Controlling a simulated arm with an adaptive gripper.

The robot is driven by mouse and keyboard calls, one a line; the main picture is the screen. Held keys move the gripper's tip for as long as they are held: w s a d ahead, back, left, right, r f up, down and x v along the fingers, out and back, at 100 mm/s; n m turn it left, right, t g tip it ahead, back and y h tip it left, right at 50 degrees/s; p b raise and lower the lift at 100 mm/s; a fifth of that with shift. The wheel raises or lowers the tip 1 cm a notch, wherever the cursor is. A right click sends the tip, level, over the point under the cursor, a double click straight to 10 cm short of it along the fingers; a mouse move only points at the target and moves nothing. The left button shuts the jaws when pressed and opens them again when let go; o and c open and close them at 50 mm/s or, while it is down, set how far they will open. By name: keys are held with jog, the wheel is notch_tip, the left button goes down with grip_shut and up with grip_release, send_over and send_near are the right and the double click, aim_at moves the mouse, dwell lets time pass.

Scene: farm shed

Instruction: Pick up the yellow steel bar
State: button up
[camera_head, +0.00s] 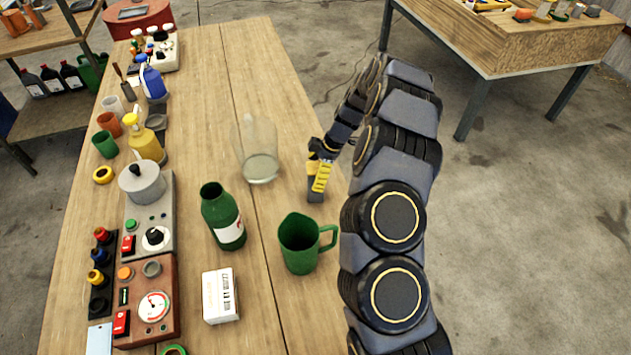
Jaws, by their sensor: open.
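My gripper (317,190) is open and hangs low over the right part of the wooden table, right of the clear glass jar and above the green mug in the picture. A yellow part with dark slots shows at its end; I cannot tell whether it belongs to the gripper or is a separate thing. I cannot make out a distinct yellow steel bar anywhere in this view. My arm hides part of the table's right edge.
A clear jar (260,165), green bottle (222,220), green mug (299,250) and white box (219,296) stand near the gripper. Control boxes (150,300), a yellow spray bottle (147,142) and cups line the left. The table's (215,80) far middle is clear.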

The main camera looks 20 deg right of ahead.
jog(key=shift+x, duration=0.8)
jog(key=c, duration=1.2)
jog(key=shift+r, duration=0.1)
